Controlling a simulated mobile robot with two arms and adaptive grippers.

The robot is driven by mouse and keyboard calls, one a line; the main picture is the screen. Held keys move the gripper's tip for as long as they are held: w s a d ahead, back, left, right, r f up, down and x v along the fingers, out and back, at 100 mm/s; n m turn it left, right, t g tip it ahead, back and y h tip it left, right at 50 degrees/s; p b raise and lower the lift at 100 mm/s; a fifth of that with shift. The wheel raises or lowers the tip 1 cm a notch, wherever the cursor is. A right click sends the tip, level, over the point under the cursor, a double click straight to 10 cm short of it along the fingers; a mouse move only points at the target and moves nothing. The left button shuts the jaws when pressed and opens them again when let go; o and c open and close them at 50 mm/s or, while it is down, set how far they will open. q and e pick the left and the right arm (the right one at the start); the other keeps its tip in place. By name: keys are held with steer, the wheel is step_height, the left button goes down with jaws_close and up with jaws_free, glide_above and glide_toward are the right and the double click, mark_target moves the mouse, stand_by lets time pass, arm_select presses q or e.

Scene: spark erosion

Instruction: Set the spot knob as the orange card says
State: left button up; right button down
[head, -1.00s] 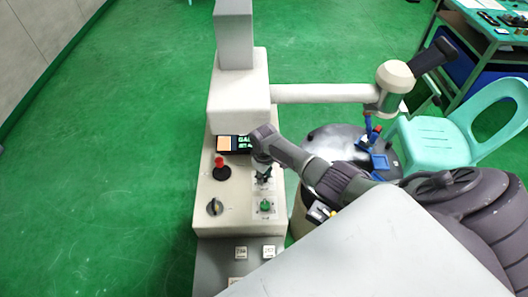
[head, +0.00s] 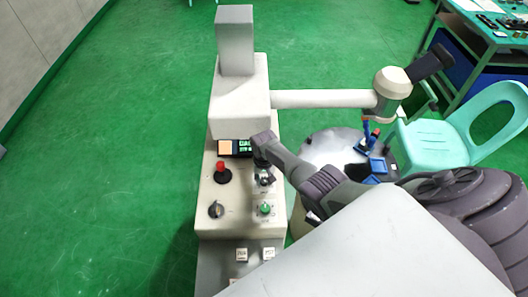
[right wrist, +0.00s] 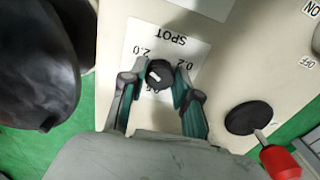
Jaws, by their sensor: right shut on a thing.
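The black spot knob (right wrist: 160,74) sits on a white plate (right wrist: 142,36) marked SPOT, which appears upside down in the right wrist view. Figures 2.0, 0.2 and a partly hidden one surround the knob. Its white mark points toward the lower part of that view. My right gripper (head: 264,179) is shut on the knob, with one finger on each side. In the head view the gripper hides most of the knob. The orange card (head: 224,147) is on the machine beside a dark display; its writing is too small to read. My left gripper is not in view.
A red-topped lever (head: 221,170), a dark knob (head: 216,210) and a green knob (head: 264,209) stand close by on the same panel. A microscope arm (head: 325,98) extends right above a round table. A turquoise chair (head: 440,143) stands further right.

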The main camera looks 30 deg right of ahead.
mark_target(264, 181)
steer(key=shift+m, duration=0.5)
steer(key=c, duration=0.8)
jaws_free()
steer(key=shift+c, duration=0.2)
steer(key=shift+r, duration=0.1)
step_height(264, 181, up, 12)
